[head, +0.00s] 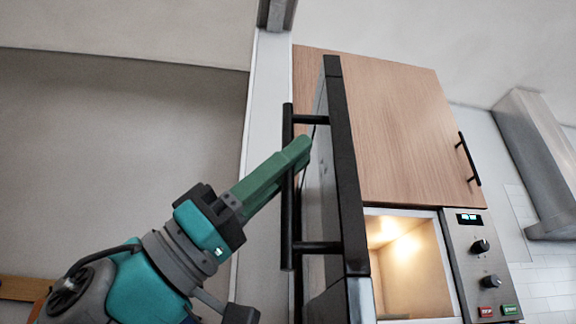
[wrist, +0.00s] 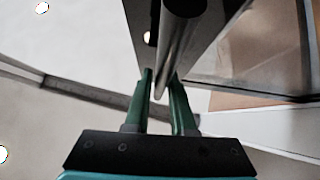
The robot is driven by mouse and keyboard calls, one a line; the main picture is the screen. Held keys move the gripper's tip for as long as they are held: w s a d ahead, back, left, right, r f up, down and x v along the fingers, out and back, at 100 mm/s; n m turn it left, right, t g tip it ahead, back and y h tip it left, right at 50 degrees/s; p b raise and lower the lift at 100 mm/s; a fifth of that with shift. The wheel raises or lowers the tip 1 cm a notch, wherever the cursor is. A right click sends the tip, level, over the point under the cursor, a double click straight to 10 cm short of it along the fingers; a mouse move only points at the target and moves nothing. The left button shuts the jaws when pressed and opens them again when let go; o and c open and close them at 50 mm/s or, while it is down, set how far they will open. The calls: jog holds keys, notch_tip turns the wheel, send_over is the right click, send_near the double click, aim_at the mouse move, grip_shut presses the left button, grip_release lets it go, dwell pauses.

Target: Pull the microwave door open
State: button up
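The microwave door (head: 348,180) stands swung open and is seen nearly edge-on in the head view. Its long black bar handle (head: 288,245) runs upright along the door's left side. The lit microwave cavity (head: 405,265) shows to the right of the door. My gripper (head: 300,150) reaches up from the lower left, its green fingers crossing the handle's upper half. In the wrist view, the handle (wrist: 183,25) runs down between the two fingers (wrist: 161,82) and fills the narrow gap. The fingers look closed around it. The exact contact is hard to see.
The control panel (head: 482,265) with knobs and red and green buttons is right of the cavity. A wooden cabinet (head: 395,130) is above, with a range hood (head: 545,165) at the far right. The space left of the door looks clear.

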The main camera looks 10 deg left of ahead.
jog(key=o, duration=0.3)
jog(key=shift+o, duration=0.2)
jog(key=shift+f, duration=0.1)
jog(key=v, duration=0.7)
jog(key=shift+a+f+b, duration=0.25)
jog(key=shift+a+b, duration=0.05)
jog(key=shift+b, duration=0.05)
